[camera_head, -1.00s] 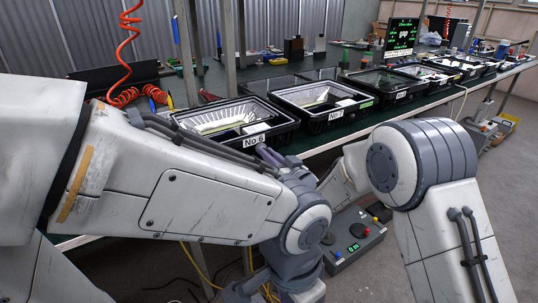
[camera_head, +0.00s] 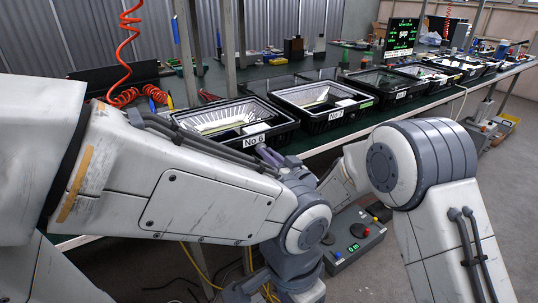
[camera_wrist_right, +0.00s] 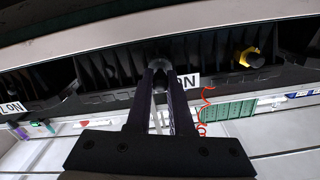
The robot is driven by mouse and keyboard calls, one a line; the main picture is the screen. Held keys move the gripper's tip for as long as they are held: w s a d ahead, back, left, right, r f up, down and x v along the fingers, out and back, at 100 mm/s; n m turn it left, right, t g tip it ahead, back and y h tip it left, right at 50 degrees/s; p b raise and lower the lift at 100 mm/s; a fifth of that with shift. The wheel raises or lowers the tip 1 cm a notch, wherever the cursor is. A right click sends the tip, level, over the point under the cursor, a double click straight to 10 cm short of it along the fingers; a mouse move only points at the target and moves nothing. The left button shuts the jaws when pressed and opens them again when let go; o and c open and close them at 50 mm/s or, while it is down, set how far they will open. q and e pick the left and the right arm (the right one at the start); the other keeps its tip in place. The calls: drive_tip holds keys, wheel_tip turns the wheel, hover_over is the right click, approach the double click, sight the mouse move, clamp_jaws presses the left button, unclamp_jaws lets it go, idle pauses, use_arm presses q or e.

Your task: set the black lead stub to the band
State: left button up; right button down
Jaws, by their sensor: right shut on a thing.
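In the right wrist view my right gripper (camera_wrist_right: 160,72) has its two purple fingers closed together on a small dark round thing, which looks like the black lead stub (camera_wrist_right: 157,58), under a finned black housing (camera_wrist_right: 118,66). The fingers hide most of the stub. In the head view my right gripper (camera_head: 267,156) is at the front edge of the tray marked No 6 (camera_head: 283,136), partly hidden by my left arm. The band cannot be made out. My left gripper does not show.
A yellow fitting (camera_wrist_right: 250,58) with a black end sticks out of the housings to the right. Tray No 7 (camera_head: 335,124) stands beside No 6, with more trays beyond. A monitor (camera_head: 401,36) with green text stands behind. A grey control box (camera_head: 350,250) is below the bench.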

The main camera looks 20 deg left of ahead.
drive_tip(key=shift+s+d+f, duration=0.1)
drive_tip(key=shift+d, duration=0.1)
drive_tip(key=shift+s+d, duration=0.3)
drive_tip(key=shift+d, duration=0.1)
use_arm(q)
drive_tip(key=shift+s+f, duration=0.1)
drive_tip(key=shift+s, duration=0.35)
use_arm(e)
drive_tip(key=c, duration=0.8)
unclamp_jaws()
drive_tip(key=shift+s, duration=0.1)
